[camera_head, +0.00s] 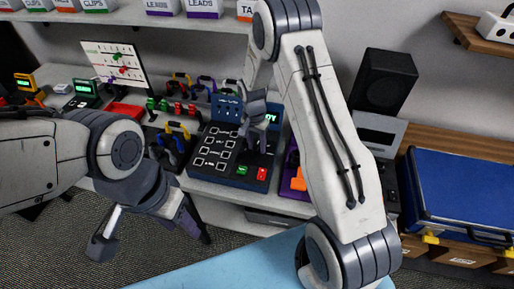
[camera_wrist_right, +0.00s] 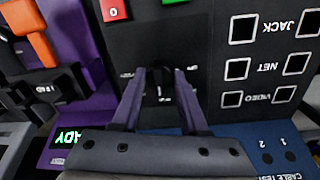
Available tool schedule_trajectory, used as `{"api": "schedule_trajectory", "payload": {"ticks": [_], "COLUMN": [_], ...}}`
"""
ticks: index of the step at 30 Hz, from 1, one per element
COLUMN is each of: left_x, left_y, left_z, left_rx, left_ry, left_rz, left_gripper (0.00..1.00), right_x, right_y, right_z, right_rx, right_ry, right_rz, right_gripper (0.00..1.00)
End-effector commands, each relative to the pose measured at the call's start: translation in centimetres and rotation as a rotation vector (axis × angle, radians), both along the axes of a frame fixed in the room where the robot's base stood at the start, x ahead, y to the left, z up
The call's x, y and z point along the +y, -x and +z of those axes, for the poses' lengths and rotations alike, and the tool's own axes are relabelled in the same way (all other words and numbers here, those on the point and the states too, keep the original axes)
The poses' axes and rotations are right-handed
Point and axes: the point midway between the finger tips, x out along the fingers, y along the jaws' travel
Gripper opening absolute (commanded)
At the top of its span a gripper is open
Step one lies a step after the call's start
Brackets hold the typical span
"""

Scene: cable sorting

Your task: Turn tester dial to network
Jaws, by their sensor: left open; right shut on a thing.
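The cable tester (camera_head: 199,177) is a dark box with a blue back panel on the grey bench, in the middle of the head view. Its front has several square sockets, a green button (camera_head: 243,170) and a red button (camera_head: 262,173). In the right wrist view the tester face (camera_wrist_right: 215,40) appears upside down, with JACK, NET and VIDEO labels. My right gripper (camera_wrist_right: 160,75) is shut on the small dark dial (camera_wrist_right: 158,97), which is mostly hidden between the fingers. The dial's setting cannot be read. My left gripper (camera_head: 152,238) is open and empty, in front of the bench above the floor.
A purple device with an orange part (camera_head: 298,180) stands just right of the tester; it also shows in the wrist view (camera_wrist_right: 75,115). Coloured cable clips (camera_head: 172,107) lie behind left. A black speaker (camera_head: 383,80) and blue case (camera_head: 465,195) are at the right.

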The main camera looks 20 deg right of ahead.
Motion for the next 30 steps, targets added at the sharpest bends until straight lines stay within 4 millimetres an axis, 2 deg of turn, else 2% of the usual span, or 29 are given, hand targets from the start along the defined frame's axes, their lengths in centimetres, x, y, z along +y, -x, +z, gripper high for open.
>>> {"api": "schedule_trajectory", "payload": {"ticks": [6, 18, 30], "left_x": [0.0, 0.0, 0.0], "left_y": [0.0, 0.0, 0.0], "left_z": [-1.1, -2.0, -2.3], "left_rx": [0.000, 0.000, 0.000], "left_ry": [0.000, 0.000, 0.000], "left_rz": [-0.001, -0.001, -0.001], "left_gripper": [0.50, 0.50, 0.50], "right_x": [-0.1, -0.2, -0.2], "right_y": [0.0, 0.1, 0.1], "right_z": [-0.1, 0.0, 0.0], "right_rx": [0.002, 0.003, 0.004], "right_ry": [0.001, 0.001, 0.002], "right_rz": [-0.207, -0.544, -0.715], "right_gripper": [0.00, 0.00, 0.00]}}
